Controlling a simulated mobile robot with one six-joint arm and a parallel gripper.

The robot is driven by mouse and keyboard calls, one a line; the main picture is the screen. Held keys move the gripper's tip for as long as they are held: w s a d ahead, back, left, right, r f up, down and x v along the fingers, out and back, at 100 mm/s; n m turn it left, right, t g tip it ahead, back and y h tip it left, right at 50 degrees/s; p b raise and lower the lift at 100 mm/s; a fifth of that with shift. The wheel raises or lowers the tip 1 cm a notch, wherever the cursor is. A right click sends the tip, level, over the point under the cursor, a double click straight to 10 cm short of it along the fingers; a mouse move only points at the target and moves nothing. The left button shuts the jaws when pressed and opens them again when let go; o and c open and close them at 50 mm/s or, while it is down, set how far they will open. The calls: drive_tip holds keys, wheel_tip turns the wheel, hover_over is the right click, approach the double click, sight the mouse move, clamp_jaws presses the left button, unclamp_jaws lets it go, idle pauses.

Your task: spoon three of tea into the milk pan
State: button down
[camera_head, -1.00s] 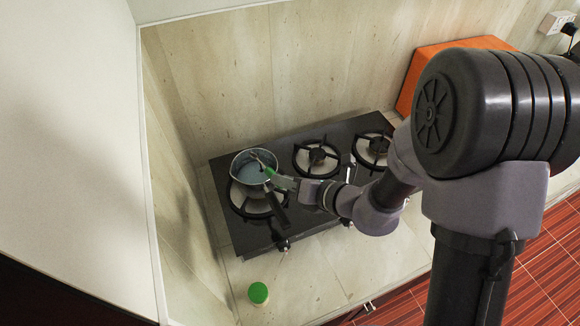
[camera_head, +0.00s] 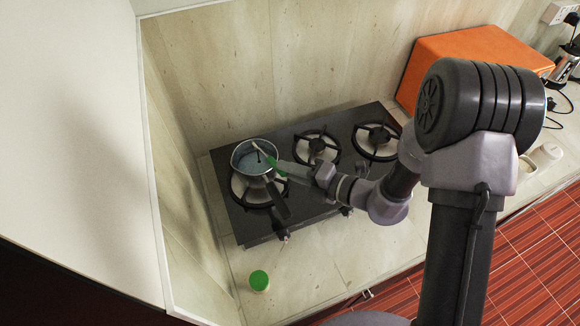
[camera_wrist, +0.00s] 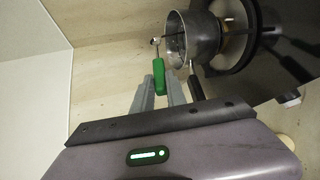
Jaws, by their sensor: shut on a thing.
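My gripper (camera_head: 296,172) is shut on the green handle of a small spoon (camera_wrist: 158,76); the handle also shows in the head view (camera_head: 272,162). The metal milk pan (camera_head: 244,147) stands on the left burner, its dark handle pointing toward the front. In the wrist view the pan (camera_wrist: 204,42) is just right of the spoon's bowl, which looks beside or over the pan's opening. Whether the bowl holds tea is too small to tell. A green-topped jar (camera_head: 259,281), perhaps the tea, stands on the counter in front of the hob.
The black hob (camera_head: 262,228) has two more burners, empty, to the right. An orange box-like appliance (camera_head: 450,60) stands at the back right, with a kettle (camera_head: 565,65) beyond it. The counter around the jar is clear.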

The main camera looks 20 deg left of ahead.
drive_tip(key=n+h, duration=0.1)
drive_tip(key=n, duration=0.1)
drive_tip(key=r+n+t+h+b, duration=0.1)
drive_tip(key=n, duration=0.1)
drive_tip(key=r+n+h, duration=0.1)
drive_tip(key=n, duration=0.2)
drive_tip(key=shift+s+a+r, duration=0.1)
drive_tip(key=shift+s+a, duration=0.25)
drive_tip(key=shift+a, duration=0.05)
drive_tip(key=shift+s+a+r+n+t+h+b, duration=0.1)
drive_tip(key=shift+s+r+n+t+h+b, duration=0.15)
drive_tip(key=shift+n+b, duration=0.35)
drive_tip(key=shift+a+r+n+t+h+b, duration=0.15)
drive_tip(key=shift+n+t+b, duration=0.25)
drive_tip(key=shift+b, duration=0.25)
drive_tip(key=shift+r+n+t+h+b, duration=0.25)
drive_tip(key=shift+n+b, duration=0.45)
drive_tip(key=shift+b, duration=0.35)
drive_tip(key=shift+s+r+n+t+h+b, duration=0.3)
drive_tip(key=shift+n+b, duration=0.3)
drive_tip(key=shift+b, duration=0.4)
drive_tip(key=shift+r, duration=0.3)
drive_tip(key=shift+s+r, duration=0.1)
drive_tip(key=shift+s, duration=0.05)
